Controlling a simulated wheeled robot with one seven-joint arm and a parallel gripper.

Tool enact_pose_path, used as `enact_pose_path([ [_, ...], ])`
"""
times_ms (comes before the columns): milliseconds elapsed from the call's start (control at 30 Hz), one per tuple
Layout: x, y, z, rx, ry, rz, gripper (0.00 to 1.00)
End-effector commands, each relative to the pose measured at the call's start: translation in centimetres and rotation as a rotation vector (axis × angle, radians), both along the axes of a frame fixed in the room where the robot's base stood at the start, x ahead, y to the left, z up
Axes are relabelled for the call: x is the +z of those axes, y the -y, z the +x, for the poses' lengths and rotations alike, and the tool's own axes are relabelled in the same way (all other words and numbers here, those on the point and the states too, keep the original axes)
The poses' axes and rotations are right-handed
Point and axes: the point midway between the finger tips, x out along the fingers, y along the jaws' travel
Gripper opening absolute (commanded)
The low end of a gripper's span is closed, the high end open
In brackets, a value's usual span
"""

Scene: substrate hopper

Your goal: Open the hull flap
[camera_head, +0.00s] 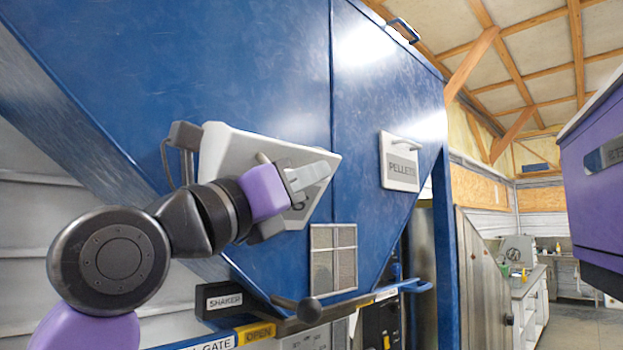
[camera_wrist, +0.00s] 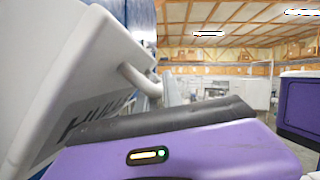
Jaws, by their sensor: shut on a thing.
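The hull flap (camera_head: 228,150) is a pale grey panel on the sloping blue hopper. It sits at an angle to the blue wall and looks swung out at its lower side; how far is hard to tell. In the wrist view the flap (camera_wrist: 75,70) fills the left side, with dark "HULL" lettering partly hidden by my gripper's purple body. Its bar handle (camera_wrist: 138,80) sticks out from the face. My gripper (camera_head: 308,180) is in front of the flap and shut on the handle. My wrist hides the flap's lower middle in the head view.
The pellets flap (camera_head: 401,172) lies flat on the hopper to the right. A mesh window (camera_head: 333,258), a black-knobbed lever (camera_head: 309,310) and a shaker label (camera_head: 224,301) are below. A purple machine (camera_head: 595,190) stands at right, with open room between.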

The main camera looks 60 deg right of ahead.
Motion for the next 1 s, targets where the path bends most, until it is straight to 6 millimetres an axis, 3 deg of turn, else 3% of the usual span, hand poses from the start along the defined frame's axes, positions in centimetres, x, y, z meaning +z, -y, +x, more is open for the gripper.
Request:
enact_pose_path([
  [200, 0.0, 0.0, 0.0, -0.001, -0.002, -0.003, 0.0],
  [233, 0.0, 0.0, 0.0, -0.001, -0.002, -0.003, 0.15],
  [267, 0.0, 0.0, 0.0, -0.001, -0.002, -0.003, 0.2],
  [567, -0.1, -0.1, 0.1, 0.0, -0.001, -0.002, 0.2],
  [1000, -2.5, -5.8, 1.2, 0.004, -0.003, -0.005, 0.2],
])
